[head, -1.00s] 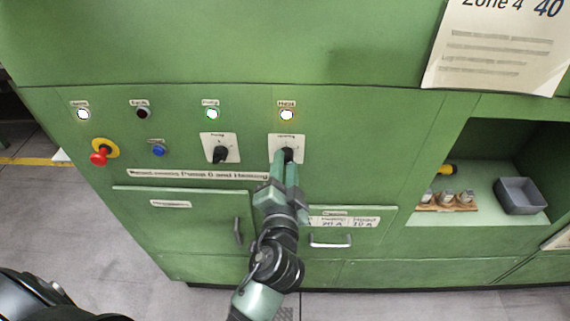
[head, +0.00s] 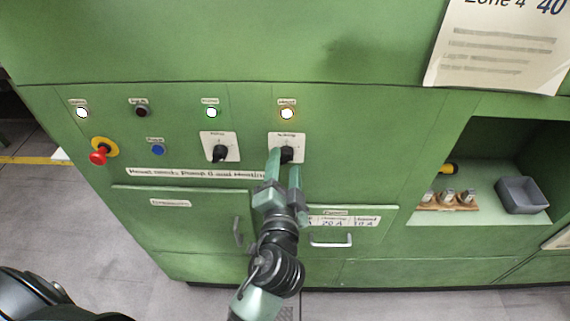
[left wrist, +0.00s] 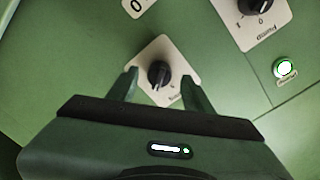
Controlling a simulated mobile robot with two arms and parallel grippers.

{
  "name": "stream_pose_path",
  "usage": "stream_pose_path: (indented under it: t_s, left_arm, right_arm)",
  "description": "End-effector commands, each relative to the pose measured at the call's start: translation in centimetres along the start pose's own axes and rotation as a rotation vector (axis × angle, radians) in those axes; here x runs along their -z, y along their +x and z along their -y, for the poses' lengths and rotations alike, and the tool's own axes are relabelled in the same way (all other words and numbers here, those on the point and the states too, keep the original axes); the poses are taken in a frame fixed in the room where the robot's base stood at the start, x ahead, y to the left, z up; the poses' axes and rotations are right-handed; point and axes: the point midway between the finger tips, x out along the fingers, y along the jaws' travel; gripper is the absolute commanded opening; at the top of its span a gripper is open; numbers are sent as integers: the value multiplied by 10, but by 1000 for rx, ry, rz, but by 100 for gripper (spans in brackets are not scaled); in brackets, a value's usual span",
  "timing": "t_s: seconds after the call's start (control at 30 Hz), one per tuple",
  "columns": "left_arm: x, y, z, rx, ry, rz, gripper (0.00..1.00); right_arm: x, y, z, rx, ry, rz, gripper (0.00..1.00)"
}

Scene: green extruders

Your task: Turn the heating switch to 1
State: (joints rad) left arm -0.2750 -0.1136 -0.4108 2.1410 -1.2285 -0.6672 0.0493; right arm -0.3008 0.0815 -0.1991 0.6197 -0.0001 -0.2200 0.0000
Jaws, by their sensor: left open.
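The heating switch (head: 287,154) is a black rotary knob on a white plate, the right one of two such switches on the green cabinet front. In the left wrist view the knob (left wrist: 159,74) sits between and just beyond the fingertips, with its plate turned in the picture. My left gripper (head: 284,158) is open, its fingers on either side of the knob; it also shows in the left wrist view (left wrist: 160,78). The fingers appear apart from the knob. The lamp above the switch (head: 287,113) glows warm white. My right gripper is not in view.
The pump switch (head: 220,153) is left of the heating switch. A red emergency button (head: 98,156) and a blue button (head: 158,150) are farther left. Below are a door handle (head: 238,233) and a drawer handle (head: 330,240). A recess at right holds a grey bin (head: 522,195).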

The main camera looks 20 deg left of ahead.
Motion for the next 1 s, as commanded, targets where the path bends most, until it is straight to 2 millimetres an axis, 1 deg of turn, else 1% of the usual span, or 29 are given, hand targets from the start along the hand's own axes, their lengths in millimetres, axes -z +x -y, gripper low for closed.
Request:
stream_pose_path:
  t_s: [0.03,0.2,0.3,0.4,0.57,1.0]
  left_arm:
    - [-3,-8,-4,-3,-3,1,51]
    - [-4,-38,-5,-3,-3,2,51]
    - [-4,-52,-4,-2,-2,3,51]
    - [-3,-62,-2,-1,-1,2,51]
    - [-1,-68,0,0,0,2,51]
    - [-1,-67,-1,-1,0,1,51]
  right_arm:
    - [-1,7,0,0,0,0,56]
    - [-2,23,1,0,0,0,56]
    - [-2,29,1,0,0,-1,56]
    - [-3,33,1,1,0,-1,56]
    - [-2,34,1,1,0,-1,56]
    - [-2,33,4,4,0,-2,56]
